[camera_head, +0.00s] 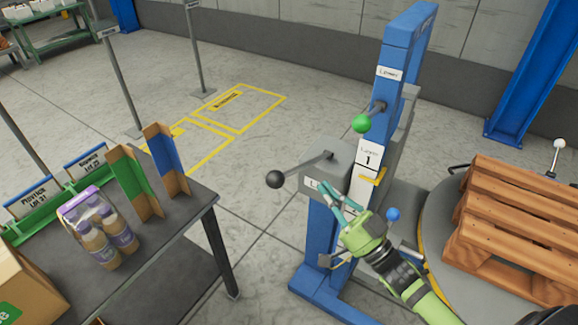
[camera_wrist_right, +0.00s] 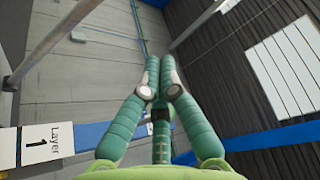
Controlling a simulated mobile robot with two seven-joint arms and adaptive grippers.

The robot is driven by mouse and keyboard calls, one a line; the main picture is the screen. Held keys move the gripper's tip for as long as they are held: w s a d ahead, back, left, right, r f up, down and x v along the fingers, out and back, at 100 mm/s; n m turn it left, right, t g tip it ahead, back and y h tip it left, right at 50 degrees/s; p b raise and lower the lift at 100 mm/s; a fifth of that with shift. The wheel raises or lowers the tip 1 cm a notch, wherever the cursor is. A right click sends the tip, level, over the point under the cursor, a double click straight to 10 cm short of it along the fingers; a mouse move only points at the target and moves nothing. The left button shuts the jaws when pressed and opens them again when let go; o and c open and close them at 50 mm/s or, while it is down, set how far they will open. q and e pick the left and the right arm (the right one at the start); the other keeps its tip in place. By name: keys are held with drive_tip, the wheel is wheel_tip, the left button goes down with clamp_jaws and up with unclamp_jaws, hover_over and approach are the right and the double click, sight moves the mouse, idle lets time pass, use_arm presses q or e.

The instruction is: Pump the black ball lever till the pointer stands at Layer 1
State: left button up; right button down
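The black ball (camera_head: 275,179) sits on the end of a lever (camera_head: 305,167) that slopes down to the left from a grey box on the blue column (camera_head: 397,50). A yellow pointer (camera_head: 374,178) stands just below the white "Layer 1" plate (camera_head: 368,156); the gripper partly crowds this area. My right gripper (camera_head: 336,192) is to the right of the black ball, in front of the grey box, apart from the ball. The right wrist view shows the fingers (camera_wrist_right: 160,85) and the Layer 1 plate (camera_wrist_right: 47,143). My left gripper is out of view.
A green ball lever (camera_head: 361,123) juts out above, and a blue ball (camera_head: 393,214) is beside my right wrist. A pallet stack (camera_head: 525,215) stands on the right. A dark table (camera_head: 170,235) with bottles (camera_head: 105,235) stands on the left.

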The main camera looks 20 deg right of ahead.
wheel_tip(320, 180, up, 5)
drive_tip(key=p, duration=0.4)
hover_over(289, 173)
drive_tip(key=s, duration=0.4)
drive_tip(key=shift+a+f+p, duration=0.1)
drive_tip(key=shift+a+f, duration=0.15)
drive_tip(key=shift+f, duration=0.45)
drive_tip(key=shift+a+f+p, duration=0.1)
drive_tip(key=shift+a+f, duration=0.1)
drive_tip(key=shift+f, duration=0.55)
drive_tip(key=shift+a+f+p, duration=0.1)
drive_tip(key=shift+a+f, duration=0.15)
drive_tip(key=shift+f, duration=0.45)
